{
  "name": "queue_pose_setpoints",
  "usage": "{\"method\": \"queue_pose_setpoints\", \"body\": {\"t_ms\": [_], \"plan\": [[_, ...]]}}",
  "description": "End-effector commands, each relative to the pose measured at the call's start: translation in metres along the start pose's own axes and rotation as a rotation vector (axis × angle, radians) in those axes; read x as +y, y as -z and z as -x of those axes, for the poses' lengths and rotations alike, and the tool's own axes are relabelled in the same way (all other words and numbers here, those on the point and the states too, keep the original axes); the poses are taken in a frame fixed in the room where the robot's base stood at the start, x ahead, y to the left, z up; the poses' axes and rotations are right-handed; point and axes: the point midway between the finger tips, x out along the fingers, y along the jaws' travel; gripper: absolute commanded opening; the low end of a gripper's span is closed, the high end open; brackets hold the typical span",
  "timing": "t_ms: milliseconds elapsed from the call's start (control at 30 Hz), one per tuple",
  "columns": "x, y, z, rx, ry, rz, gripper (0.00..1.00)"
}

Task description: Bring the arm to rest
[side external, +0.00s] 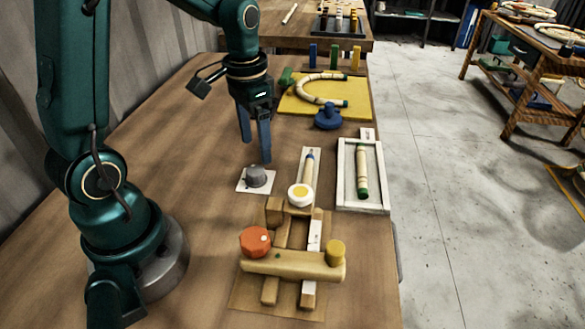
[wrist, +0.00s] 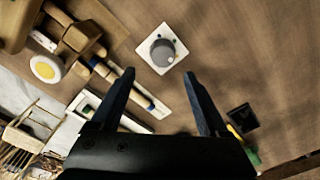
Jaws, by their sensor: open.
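My gripper (side external: 255,138) hangs over the wooden table (side external: 185,140), pointing down, with two blue fingers. In the wrist view my gripper (wrist: 160,95) shows its fingers spread wide with nothing between them. A grey knob on a white plate (side external: 256,178) lies on the table below and near the fingertips in the side view. In the wrist view the knob (wrist: 162,52) is just beyond the fingertips. The fingers appear apart from it.
A wooden clamp fixture (side external: 290,264) with orange and yellow knobs stands at the front. A white tray (side external: 345,165) holds a rattan piece (side external: 362,172). A yellow board (side external: 360,108) carries a bent rattan piece (side external: 318,78) and a blue knob (side external: 328,117). The table's left side is bare.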

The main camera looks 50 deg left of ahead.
Motion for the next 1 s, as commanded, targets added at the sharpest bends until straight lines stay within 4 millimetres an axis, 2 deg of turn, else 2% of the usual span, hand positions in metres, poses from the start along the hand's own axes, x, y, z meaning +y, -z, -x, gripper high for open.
{"method": "queue_pose_setpoints", "body": {"t_ms": [100,233,400,500,667,833,1000], "plan": [[0.014,0.003,0.026,0.088,0.031,-0.055,0.78],[0.036,-0.005,0.056,0.194,0.058,-0.098,0.78],[0.063,-0.028,0.084,0.322,0.067,-0.115,0.78],[0.076,-0.044,0.093,0.389,0.059,-0.109,0.78],[0.089,-0.068,0.096,0.464,0.034,-0.076,0.78],[0.094,-0.086,0.087,0.472,0.006,-0.001,0.78],[0.094,-0.088,0.084,0.455,-0.005,0.048,0.78]]}}
